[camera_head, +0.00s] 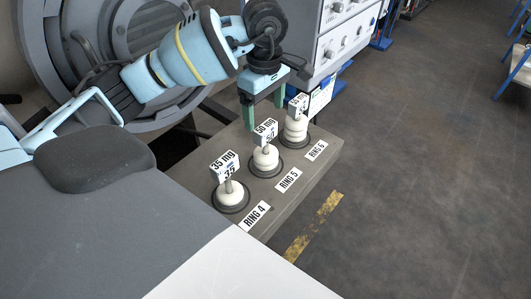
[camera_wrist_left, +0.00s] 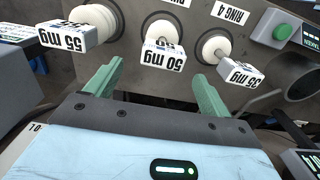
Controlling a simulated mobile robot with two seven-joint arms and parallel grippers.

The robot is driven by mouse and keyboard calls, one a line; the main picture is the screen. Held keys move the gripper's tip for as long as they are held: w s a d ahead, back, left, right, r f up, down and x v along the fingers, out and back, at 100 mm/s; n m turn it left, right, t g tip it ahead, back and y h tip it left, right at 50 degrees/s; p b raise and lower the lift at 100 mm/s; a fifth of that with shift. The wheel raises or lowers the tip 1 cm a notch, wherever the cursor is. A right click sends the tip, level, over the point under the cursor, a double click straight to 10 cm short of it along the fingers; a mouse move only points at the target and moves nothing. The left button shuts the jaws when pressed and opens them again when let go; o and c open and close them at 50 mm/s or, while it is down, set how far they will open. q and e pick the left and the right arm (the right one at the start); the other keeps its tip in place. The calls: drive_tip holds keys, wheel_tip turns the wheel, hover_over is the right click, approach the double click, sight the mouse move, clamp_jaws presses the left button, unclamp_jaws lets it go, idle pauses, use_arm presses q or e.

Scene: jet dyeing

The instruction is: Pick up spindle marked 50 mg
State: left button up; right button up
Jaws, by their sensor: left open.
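The spindle marked 50 mg (camera_head: 265,159) is the middle of three white spindles, standing on a dark round base at RING 5 in the head view. Its label block reads 50 mg in the left wrist view (camera_wrist_left: 163,56), upside down. My left gripper (camera_head: 263,112) is open and empty, just behind and above that spindle in the head view. In the left wrist view its green fingers (camera_wrist_left: 156,72) are spread, with the 50 mg block beyond them, between their lines. I see no contact. My right gripper is not in view.
The 35 mg spindle (camera_head: 230,192) stands at RING 4, and the 55 mg spindle (camera_head: 296,128) at RING 6, close on either side. All share a narrow grey shelf (camera_head: 325,155). A white panel with knobs (camera_head: 340,38) stands behind. Open floor lies to the right.

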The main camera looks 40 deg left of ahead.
sight(266, 126)
use_arm(q)
drive_tip(key=shift+s+d+f+p, duration=0.1)
drive_tip(key=shift+d+f+p, duration=0.1)
drive_tip(key=shift+f, duration=1.1)
drive_tip(key=shift+s+d+f+p, duration=0.1)
drive_tip(key=shift+f+p, duration=0.05)
drive_tip(key=shift+f, duration=1.1)
drive_tip(key=shift+c, duration=0.4)
drive_tip(key=c, duration=1.6)
drive_tip(key=shift+o, duration=0.2)
drive_tip(key=shift+r, duration=0.1)
